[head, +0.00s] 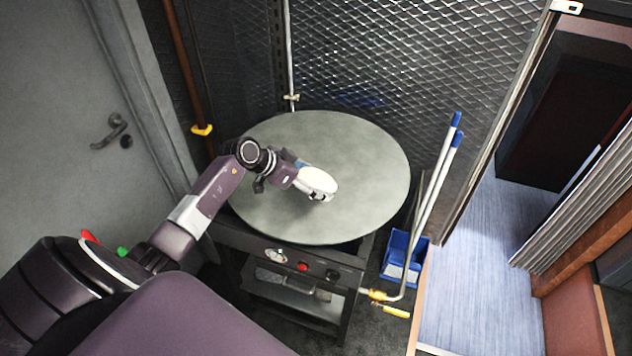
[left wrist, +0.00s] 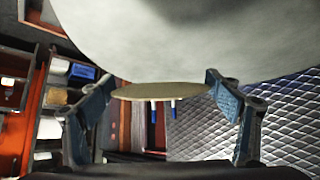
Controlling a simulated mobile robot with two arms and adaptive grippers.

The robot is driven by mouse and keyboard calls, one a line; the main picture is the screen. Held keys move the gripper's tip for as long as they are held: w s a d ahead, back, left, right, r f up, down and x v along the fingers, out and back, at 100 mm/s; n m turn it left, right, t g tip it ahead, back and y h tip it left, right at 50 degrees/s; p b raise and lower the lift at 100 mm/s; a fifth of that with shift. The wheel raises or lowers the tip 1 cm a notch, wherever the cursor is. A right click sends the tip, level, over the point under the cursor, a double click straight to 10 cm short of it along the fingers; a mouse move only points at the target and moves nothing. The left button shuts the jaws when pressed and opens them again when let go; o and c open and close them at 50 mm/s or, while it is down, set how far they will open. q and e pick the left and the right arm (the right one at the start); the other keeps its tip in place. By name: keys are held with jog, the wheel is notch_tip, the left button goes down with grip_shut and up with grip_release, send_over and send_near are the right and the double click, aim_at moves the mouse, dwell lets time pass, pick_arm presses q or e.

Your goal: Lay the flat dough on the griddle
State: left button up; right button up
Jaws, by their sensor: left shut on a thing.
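The flat dough (head: 318,180) is a small pale disc in my left gripper (head: 312,190), over the griddle in the head view. In the left wrist view the dough (left wrist: 160,91) shows nearly edge-on between the two fingers of my left gripper (left wrist: 160,92), which is shut on it. The griddle (head: 375,160) is a large round grey-green plate on a dark stand; its surface also fills the top of the left wrist view (left wrist: 200,35). I cannot tell whether the dough touches the griddle. My right gripper is not in view.
A blue bucket (head: 402,258) with upright blue-tipped poles (head: 437,185) stands right of the stand. A yellow-handled gas pipe (head: 385,296) is at the stand's right front. A quilted metal wall (head: 400,60) is behind, a grey door (head: 60,130) at left.

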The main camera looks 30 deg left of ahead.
pick_arm(q)
jog(key=b, duration=0.6)
send_over(315, 204)
notch_tip(315, 204, down, 5)
jog(key=shift+w+f, duration=0.1)
jog(key=shift+f, duration=1.1)
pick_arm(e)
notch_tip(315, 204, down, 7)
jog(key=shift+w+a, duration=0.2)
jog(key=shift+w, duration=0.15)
pick_arm(q)
jog(key=o, duration=0.7)
jog(key=shift+c, duration=0.2)
jog(key=s+a+r+p, duration=0.1)
jog(key=p, duration=0.1)
jog(key=s+r+p, duration=0.1)
jog(key=s+p, duration=0.1)
jog(key=s+a+r+p, duration=0.1)
jog(key=s+p, duration=0.1)
jog(key=p, duration=0.1)
jog(key=shift+a+r, duration=0.1)
jog(key=shift+a, duration=0.2)
jog(key=shift+s+a+r+p, duration=0.1)
jog(key=shift+s+a+p, duration=0.1)
jog(key=shift+s+p, duration=0.25)
jog(key=shift+s, duration=0.1)
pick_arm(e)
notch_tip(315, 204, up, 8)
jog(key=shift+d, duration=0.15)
